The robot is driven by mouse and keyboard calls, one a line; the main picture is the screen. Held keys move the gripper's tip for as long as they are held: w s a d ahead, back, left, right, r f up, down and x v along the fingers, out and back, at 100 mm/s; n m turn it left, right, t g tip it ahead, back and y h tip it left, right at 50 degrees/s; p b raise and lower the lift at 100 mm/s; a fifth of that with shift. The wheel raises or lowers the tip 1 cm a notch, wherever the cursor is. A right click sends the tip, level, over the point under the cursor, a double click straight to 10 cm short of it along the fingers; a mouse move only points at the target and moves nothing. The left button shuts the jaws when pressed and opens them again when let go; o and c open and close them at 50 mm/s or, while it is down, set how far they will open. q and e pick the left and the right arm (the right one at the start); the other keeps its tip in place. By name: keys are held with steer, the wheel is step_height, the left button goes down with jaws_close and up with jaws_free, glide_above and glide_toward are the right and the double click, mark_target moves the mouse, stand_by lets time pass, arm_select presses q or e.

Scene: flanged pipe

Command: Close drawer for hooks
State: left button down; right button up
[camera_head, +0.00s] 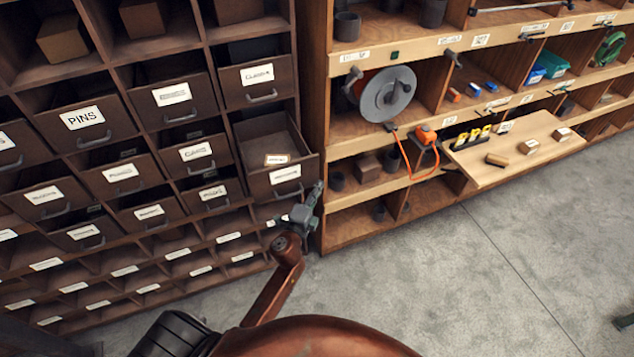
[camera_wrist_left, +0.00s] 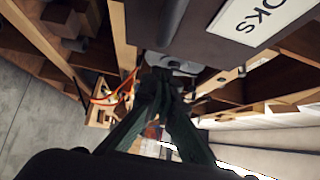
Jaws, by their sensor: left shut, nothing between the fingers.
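The hooks drawer (camera_head: 273,147) stands pulled out of the dark wooden cabinet, with its inside visible and a white label on its front. In the left wrist view its dark front (camera_wrist_left: 195,35) fills the top, and its label (camera_wrist_left: 258,15) shows the letters "OKS". My left gripper (camera_head: 317,190) is at the lower right corner of the drawer front. In the left wrist view its dark green fingers (camera_wrist_left: 160,85) are together and empty, just beside the drawer front. I cannot tell whether they touch it. A dark green part at the right edge looks like my right gripper (camera_head: 625,321), mostly cut off.
Other labelled drawers, such as the pins drawer (camera_head: 90,120), surround it to the left. A wooden shelf unit (camera_head: 316,110) with a cable reel (camera_head: 386,95) stands close on the right. A tilted board (camera_head: 490,170) juts out there. The grey floor (camera_head: 460,270) is clear.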

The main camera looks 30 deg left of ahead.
arm_select(q)
steer(key=shift+w+a, duration=0.7)
steer(key=shift+a, duration=0.15)
arm_select(e)
steer(key=shift+d+r, duration=0.1)
steer(key=shift+r, duration=0.1)
